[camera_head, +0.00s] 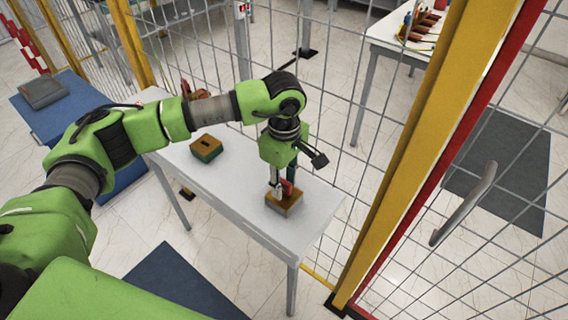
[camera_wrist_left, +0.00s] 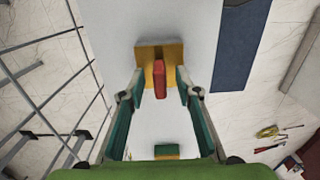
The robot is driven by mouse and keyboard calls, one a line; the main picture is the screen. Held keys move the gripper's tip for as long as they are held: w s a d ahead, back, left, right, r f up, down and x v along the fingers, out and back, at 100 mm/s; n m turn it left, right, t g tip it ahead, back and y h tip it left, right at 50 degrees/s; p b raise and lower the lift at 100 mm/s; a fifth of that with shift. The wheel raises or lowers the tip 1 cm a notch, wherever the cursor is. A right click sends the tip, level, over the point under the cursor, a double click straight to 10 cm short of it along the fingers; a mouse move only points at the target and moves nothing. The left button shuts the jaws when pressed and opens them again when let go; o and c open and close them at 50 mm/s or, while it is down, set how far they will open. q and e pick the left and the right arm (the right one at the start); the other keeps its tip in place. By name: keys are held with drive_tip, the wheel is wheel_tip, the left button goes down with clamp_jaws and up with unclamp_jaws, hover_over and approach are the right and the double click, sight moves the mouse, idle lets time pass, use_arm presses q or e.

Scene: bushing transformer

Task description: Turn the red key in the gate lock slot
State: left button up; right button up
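The red key (camera_head: 287,188) stands upright in a yellow-topped lock block (camera_head: 284,203) near the right end of the white table. My left gripper (camera_head: 281,186) is directly over this block, pointing down. In the left wrist view the red key (camera_wrist_left: 160,79) sits between the two fingers (camera_wrist_left: 160,82), which are apart with a gap on each side of it. The yellow block (camera_wrist_left: 144,53) lies just beyond the fingertips. The key's lower end is hidden in the block. My right gripper is not in view.
A second block with an empty dark slot (camera_head: 207,146) stands farther left on the white table (camera_head: 240,205). A red item (camera_head: 186,88) shows behind my left arm. Mesh fencing and a yellow post (camera_head: 425,130) rise close on the right. A blue table (camera_head: 75,110) stands left.

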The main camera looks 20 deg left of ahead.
use_arm(q)
drive_tip(key=shift+f, duration=0.7)
clamp_jaws()
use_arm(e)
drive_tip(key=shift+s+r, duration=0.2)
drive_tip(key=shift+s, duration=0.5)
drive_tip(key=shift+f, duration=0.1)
